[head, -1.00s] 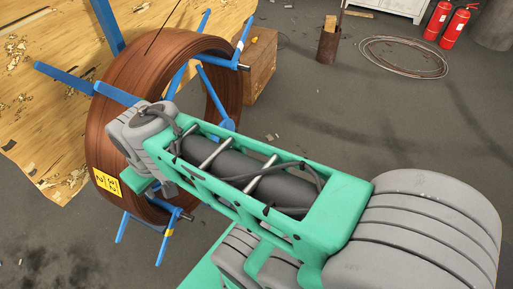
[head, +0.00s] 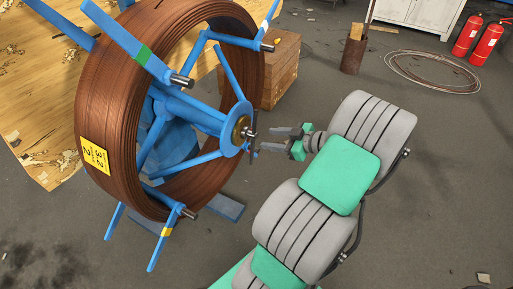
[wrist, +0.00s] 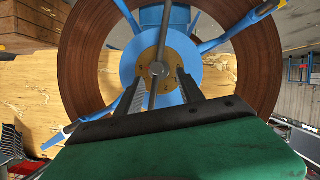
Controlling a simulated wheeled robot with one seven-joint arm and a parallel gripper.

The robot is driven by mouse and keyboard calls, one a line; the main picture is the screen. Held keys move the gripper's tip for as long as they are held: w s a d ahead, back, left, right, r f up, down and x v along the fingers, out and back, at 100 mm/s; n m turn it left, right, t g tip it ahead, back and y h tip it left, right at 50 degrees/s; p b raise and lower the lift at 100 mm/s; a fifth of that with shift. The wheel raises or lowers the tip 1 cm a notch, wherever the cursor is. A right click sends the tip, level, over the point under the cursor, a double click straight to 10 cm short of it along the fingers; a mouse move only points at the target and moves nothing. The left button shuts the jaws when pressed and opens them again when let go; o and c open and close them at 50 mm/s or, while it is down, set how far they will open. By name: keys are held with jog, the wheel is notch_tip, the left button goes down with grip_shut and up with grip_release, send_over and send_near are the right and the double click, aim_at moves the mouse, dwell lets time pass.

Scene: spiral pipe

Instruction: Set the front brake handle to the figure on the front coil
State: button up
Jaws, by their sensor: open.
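The front coil (head: 107,100), brown wound pipe, stands on a blue spoked reel. A yellow label (head: 94,156) on it bears black figures that look like "32" and "2", turned sideways. The brake handle (head: 253,132) is a thin dark bar across the blue hub's brass-coloured disc. In the wrist view the handle (wrist: 165,40) runs nearly upright, its top leaning slightly right. My gripper (head: 267,139) is open and faces the hub. In the wrist view its fingers (wrist: 160,78) lie either side of the handle; contact cannot be told.
Blue reel arms with metal ends (head: 181,81) stick out around the hub. A wooden box (head: 283,68) stands behind the reel. A wooden sheet (head: 40,120) with debris lies left. A wire coil (head: 432,72) and fire extinguishers (head: 487,45) are at the back right.

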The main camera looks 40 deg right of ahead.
aim_at(256, 137)
jog(key=x, duration=0.7)
jog(key=shift+w+d+f+b, duration=0.15)
jog(key=shift+w+b, duration=0.05)
jog(key=shift+b, duration=0.15)
jog(key=shift+c, duration=0.3)
grip_shut()
jog(key=shift+f, duration=0.1)
dwell(0.6)
